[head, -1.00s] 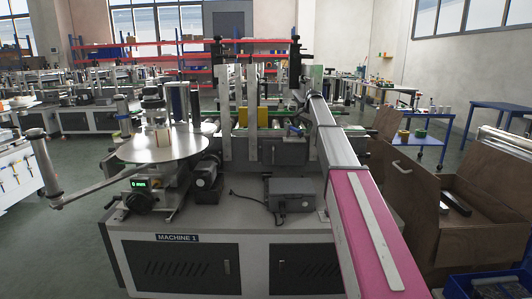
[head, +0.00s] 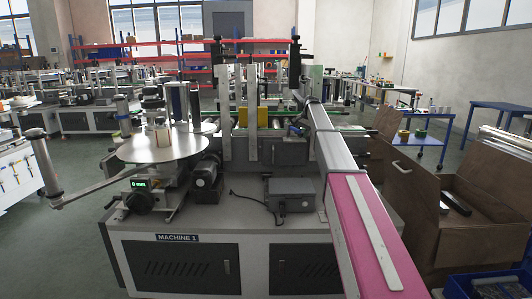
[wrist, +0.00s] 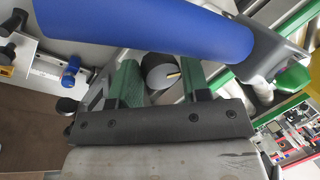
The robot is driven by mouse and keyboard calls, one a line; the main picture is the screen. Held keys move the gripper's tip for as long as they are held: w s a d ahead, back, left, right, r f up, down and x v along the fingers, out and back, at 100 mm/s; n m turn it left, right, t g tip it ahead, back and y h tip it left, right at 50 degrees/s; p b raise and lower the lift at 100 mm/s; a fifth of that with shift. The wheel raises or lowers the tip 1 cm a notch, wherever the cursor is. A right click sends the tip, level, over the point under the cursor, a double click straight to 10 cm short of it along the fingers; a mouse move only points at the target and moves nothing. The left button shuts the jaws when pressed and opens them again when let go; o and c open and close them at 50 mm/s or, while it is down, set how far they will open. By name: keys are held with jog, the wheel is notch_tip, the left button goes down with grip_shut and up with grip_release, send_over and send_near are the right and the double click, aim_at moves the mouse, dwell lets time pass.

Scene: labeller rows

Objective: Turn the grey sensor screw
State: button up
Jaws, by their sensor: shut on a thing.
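The grey sensor screw (wrist: 158,72) shows in the wrist view as a round dark knob with a grey end face and a short yellow mark. My gripper (wrist: 160,80) has two green fingers, one on each side of the knob, and is shut on it. The fingers' inner contact is partly hidden by the dark bar of my gripper. In the head view my arm reaches toward the labelling machine (head: 200,262), marked MACHINE 1. The screw cannot be made out in that view.
A large blue roller (wrist: 145,28) lies close across the top of the wrist view, just beyond the fingers. In the head view a round metal disc (head: 165,147) and a grey box (head: 290,193) stand on the machine.

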jog(key=n+g, duration=0.1)
jog(key=n, duration=0.3)
